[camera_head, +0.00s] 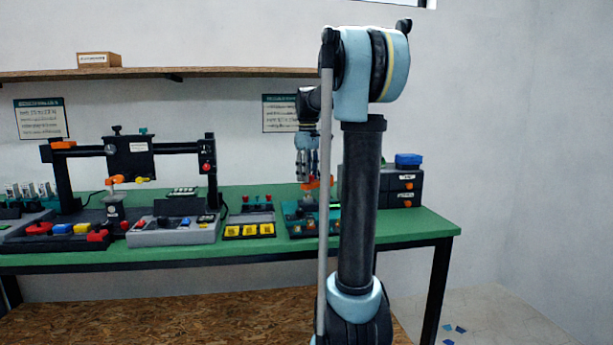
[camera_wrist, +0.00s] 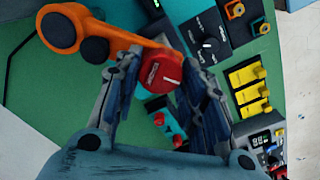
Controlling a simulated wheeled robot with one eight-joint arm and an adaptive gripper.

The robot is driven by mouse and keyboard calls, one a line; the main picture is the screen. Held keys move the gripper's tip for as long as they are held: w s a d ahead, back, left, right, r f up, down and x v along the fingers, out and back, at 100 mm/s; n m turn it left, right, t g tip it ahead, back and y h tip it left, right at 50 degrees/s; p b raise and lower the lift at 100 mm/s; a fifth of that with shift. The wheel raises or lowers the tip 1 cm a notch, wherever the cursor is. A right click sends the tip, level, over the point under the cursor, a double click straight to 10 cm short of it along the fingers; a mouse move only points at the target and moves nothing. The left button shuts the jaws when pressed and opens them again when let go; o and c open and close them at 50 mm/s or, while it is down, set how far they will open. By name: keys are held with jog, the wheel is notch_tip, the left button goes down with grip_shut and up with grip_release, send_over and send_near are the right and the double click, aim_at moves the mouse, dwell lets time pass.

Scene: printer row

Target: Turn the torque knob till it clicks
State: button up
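A round red knob (camera_wrist: 160,72) with a white mark sits at the end of an orange arm (camera_wrist: 120,38) in the wrist view. My gripper (camera_wrist: 161,68) has one finger on each side of this knob, and the fingers are apart by about its width. Whether the fingers press on the knob is not clear. In the head view my gripper (camera_head: 303,178) is low over the right part of the green bench, and an orange piece (camera_head: 318,182) shows just by its fingertips. My arm column hides part of that spot.
In the wrist view, a dark panel with a black dial (camera_wrist: 210,45) lies beyond the right finger, with yellow blocks (camera_wrist: 247,88) to its right. Drawers (camera_head: 400,187) stand at the back right of the green bench (camera_head: 425,226).

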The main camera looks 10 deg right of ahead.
jog(key=shift+m, duration=0.5)
dwell(0.5)
jog(key=m, duration=0.5)
jog(key=shift+w+d+m, duration=0.1)
jog(key=shift+m, duration=0.2)
jog(key=m, duration=0.6)
dwell(0.4)
jog(key=o, duration=1.1)
jog(key=shift+c, duration=0.2)
notch_tip(320, 180, up, 12)
